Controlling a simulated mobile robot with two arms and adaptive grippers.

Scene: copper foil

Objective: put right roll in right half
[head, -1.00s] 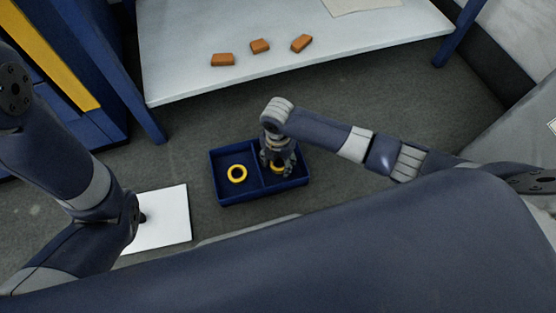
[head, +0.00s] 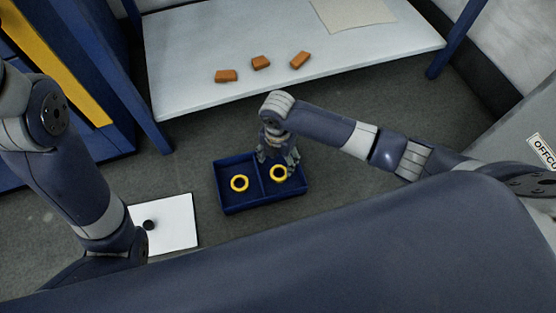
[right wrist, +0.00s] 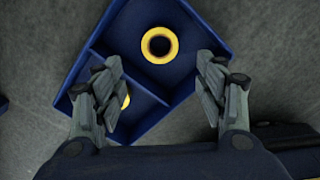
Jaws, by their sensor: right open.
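A dark blue two-part tray (head: 250,207) sits on the floor in the head view. One yellow roll (head: 239,183) lies in its left half. The right roll (head: 279,173), also a yellow ring, lies flat in its right half. My right gripper (head: 279,160) is just above that half, open and empty. In the right wrist view the open fingers (right wrist: 163,88) are above the tray (right wrist: 205,30). One yellow ring (right wrist: 159,33) shows whole there; a finger partly hides the other (right wrist: 126,101). My left arm comes in at the left; its gripper does not show.
A pale table (head: 200,98) stands behind the tray with several orange-brown blocks (head: 261,62) and a beige sheet (head: 352,12) on it. A white mat (head: 180,225) lies left of the tray. A grey bin (head: 535,130) labelled "OFFCU…" is at the right.

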